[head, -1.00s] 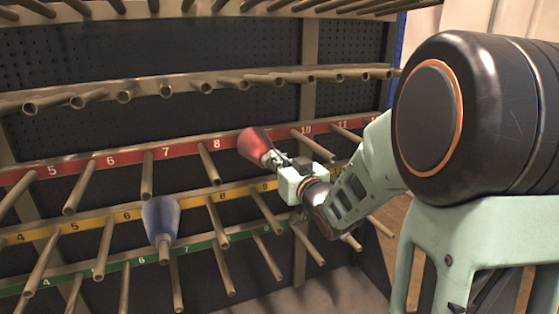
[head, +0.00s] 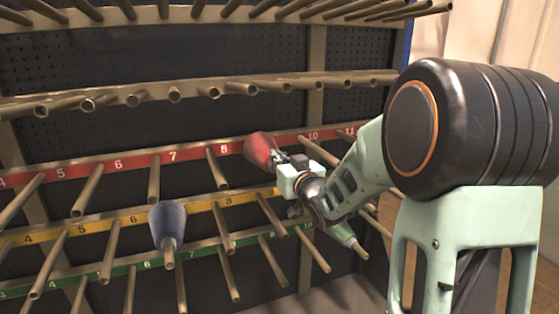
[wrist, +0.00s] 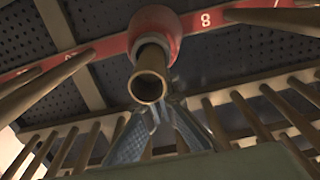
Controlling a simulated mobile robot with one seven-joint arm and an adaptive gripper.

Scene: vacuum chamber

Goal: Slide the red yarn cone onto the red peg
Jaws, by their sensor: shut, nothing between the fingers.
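The red yarn cone (head: 260,146) sits at the red strip (head: 130,163) between the pegs marked 8 and 10, its wide end toward the strip. In the wrist view the red cone (wrist: 160,24) is around a peg (wrist: 149,78), whose open round end sticks out from the cone's narrow end. The cone's number label is hidden. My gripper (head: 279,159) is close in front of the cone in the head view. In the wrist view its fingers (wrist: 158,112) are shut and empty, just below the peg's end.
A blue cone (head: 168,221) is on a peg of the yellow row. A green cone (head: 344,234) is at the lower right, partly behind my arm. Several bare pegs stick out around my gripper. The wrist view shows pegs close on both sides.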

